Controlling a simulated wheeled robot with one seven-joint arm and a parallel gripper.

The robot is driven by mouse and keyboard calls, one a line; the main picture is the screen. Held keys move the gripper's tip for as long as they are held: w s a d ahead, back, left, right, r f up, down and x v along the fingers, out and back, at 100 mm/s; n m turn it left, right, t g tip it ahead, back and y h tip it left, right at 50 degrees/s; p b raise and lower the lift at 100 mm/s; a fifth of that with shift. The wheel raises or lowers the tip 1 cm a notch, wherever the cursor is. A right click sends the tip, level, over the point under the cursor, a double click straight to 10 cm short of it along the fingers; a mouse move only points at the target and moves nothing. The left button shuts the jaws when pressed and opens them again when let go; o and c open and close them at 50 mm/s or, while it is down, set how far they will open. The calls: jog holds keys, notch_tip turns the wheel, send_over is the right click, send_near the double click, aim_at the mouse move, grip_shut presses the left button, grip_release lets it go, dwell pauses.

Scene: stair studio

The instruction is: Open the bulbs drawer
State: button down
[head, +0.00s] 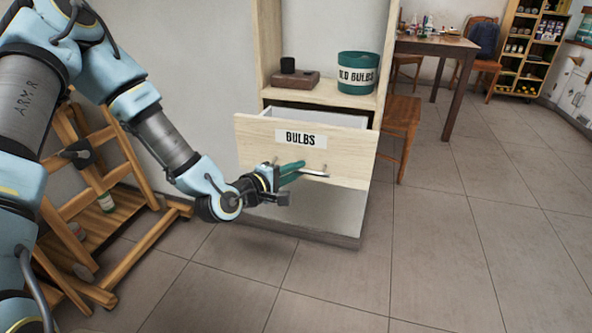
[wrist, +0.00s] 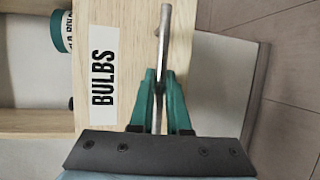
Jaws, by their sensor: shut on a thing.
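The bulbs drawer (head: 262,150) has a pale wood front with a white label reading BULBS. It stands partly pulled out of the cabinet, and its white inside shows behind the front. A metal bar handle (head: 313,173) runs across the front below the label; it also shows in the wrist view (wrist: 163,35). My gripper (head: 298,170) is at the drawer front with its green fingers shut on the handle. In the wrist view the two fingers (wrist: 159,85) lie on either side of the bar. The drawer's contents are hidden.
A wooden rack (head: 112,170) stands at left. A chair (head: 400,125) and table (head: 436,46) are behind right. The tiled floor at front right is clear.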

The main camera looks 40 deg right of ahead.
jog(key=c, duration=0.9)
grip_release()
jog(key=shift+p+v, duration=1.15)
jog(key=shift+v, duration=4.3)
